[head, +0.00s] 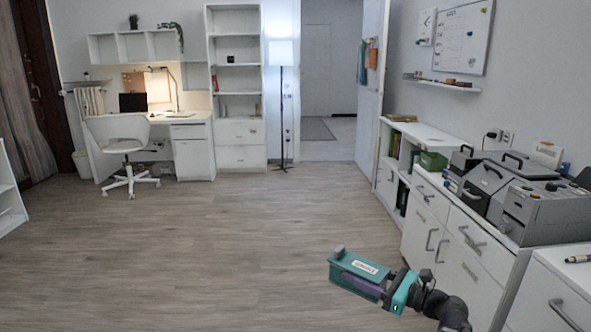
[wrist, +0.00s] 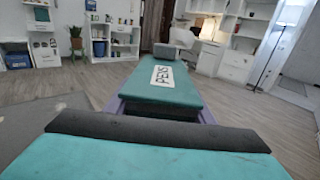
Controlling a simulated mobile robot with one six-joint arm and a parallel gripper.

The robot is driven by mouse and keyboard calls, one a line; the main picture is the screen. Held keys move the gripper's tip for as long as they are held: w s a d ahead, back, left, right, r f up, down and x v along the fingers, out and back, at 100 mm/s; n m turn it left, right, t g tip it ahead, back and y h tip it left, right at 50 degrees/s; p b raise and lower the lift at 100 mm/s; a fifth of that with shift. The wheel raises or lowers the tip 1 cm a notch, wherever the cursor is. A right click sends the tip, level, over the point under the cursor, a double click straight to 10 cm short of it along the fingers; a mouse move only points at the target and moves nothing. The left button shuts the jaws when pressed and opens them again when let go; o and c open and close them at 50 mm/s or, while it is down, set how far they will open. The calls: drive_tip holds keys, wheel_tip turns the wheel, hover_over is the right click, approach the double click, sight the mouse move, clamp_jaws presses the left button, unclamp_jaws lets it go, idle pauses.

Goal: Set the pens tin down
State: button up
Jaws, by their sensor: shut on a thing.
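The pens tin is a flat teal-green box (head: 358,272) with a white label, low at the right of the middle in the head view. In the wrist view the tin (wrist: 165,92) stretches away from me, and its label reads PENS. My gripper (head: 395,290) is shut on the near end of the tin and holds it out over the open floor. The tin touches no furniture in view. My gripper's teal and dark edge (wrist: 155,140) fills the bottom of the wrist view and hides the tin's near end.
White drawer cabinets (head: 455,225) run along the right wall, with grey machines (head: 540,208) on top. The white desk (head: 190,132) with a lit lamp and a white swivel chair (head: 122,135) stand at the far left. The wooden floor (head: 220,240) between is clear.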

drive_tip(key=shift+s+a+n+g+y, duration=0.3)
drive_tip(key=shift+s, duration=0.1)
wheel_tip(320, 180, up, 7)
drive_tip(key=p, duration=1.3)
drive_tip(key=shift+w+r, duration=0.1)
drive_tip(key=shift+r, duration=0.1)
wheel_tip(320, 180, up, 2)
drive_tip(key=p, duration=0.4)
